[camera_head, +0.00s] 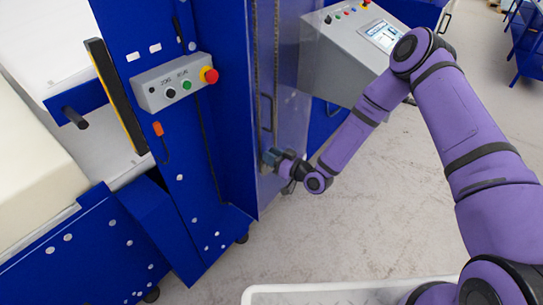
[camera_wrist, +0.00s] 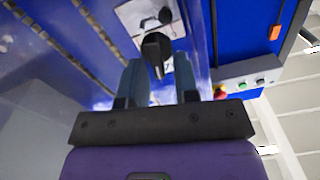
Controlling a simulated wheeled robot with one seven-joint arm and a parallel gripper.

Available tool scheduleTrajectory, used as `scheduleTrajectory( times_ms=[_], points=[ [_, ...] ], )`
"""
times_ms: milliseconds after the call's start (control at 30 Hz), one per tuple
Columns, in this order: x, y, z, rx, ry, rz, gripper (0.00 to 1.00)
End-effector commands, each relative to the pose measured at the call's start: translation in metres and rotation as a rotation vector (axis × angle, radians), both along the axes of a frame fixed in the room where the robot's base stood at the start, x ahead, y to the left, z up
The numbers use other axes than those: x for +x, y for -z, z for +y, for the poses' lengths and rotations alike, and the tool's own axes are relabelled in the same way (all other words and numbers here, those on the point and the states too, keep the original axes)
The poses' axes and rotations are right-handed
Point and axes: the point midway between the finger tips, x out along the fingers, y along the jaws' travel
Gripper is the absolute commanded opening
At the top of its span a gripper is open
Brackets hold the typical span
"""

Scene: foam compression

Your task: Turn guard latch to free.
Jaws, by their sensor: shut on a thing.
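The guard latch is a black knob (camera_wrist: 155,48) on a pale metal plate (camera_wrist: 138,18) fixed to the blue machine. In the wrist view the knob's near end lies between the two grey-blue fingers of my gripper (camera_wrist: 159,75). The gripper is shut on the knob. In the head view my gripper (camera_head: 272,157) is at the lower edge of the clear guard door (camera_head: 290,110), and the fingers and arm hide the latch there.
A control box (camera_head: 178,83) with buttons and a red emergency stop (camera_head: 209,75) sits on the blue column to the left. A grey console (camera_head: 350,50) with a screen stands behind the arm. Cream foam (camera_head: 35,165) lies at far left. The floor right of the machine is open.

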Motion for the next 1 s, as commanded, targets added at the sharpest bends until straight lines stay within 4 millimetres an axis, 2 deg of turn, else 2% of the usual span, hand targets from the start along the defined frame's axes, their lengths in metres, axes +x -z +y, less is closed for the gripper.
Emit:
scheduleTrajectory(
  times_ms=[1000],
  points=[
    [0.011,0.011,-0.009,0.590,0.004,0.755,0.05]
  ],
)
